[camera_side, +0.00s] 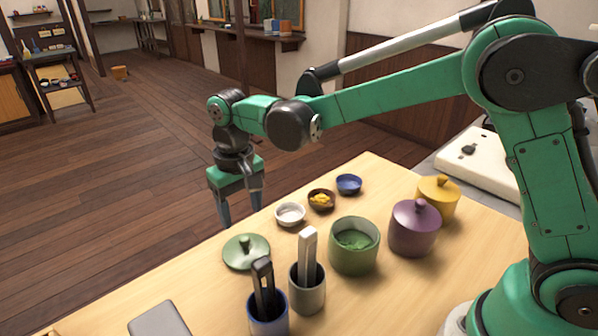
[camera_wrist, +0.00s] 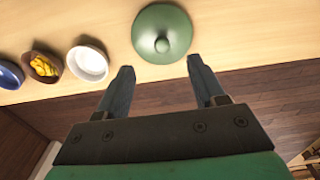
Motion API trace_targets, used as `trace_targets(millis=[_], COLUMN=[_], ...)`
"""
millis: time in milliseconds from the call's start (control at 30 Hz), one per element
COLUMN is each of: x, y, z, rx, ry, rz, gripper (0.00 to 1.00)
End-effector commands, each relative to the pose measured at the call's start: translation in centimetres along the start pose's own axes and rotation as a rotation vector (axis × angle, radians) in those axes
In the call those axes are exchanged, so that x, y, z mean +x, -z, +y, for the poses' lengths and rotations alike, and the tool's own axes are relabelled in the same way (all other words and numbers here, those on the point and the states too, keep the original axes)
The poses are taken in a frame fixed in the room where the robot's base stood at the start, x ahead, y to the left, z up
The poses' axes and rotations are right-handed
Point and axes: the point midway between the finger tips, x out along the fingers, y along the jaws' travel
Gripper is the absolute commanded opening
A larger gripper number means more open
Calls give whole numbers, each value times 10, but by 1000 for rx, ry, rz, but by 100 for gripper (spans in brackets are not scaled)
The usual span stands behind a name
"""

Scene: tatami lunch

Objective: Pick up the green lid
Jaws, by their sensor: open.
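The green lid (camera_side: 246,250) is round with a small knob on top and lies knob-up on the wooden table near its far-left edge. In the wrist view the lid (camera_wrist: 160,30) is at the top centre, beyond my fingertips. My gripper (camera_side: 240,210) points down above and behind the table's edge, apart from the lid. In the wrist view my gripper (camera_wrist: 160,68) is open, with nothing between its fingers. An open green pot (camera_side: 354,245) with green contents stands to the right of the lid.
A white bowl (camera_side: 290,214), a brown bowl with yellow food (camera_side: 321,200) and a blue bowl (camera_side: 349,184) line the far edge. A blue cup (camera_side: 268,318) and a grey cup (camera_side: 307,288) holding upright tools stand in front. Purple (camera_side: 413,232) and yellow (camera_side: 438,196) lidded pots stand right.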

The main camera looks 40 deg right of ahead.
Motion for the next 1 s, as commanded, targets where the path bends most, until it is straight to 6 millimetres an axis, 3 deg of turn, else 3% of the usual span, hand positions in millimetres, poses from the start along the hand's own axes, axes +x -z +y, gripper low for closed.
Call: trace_targets(millis=[500,800,1000], x=[57,60,60], y=[1,1,1], z=[-3,-2,-2], rx=[0,0,0], ry=[-4,-3,-3], rz=[-11,-11,-11], gripper=[63,63,6])
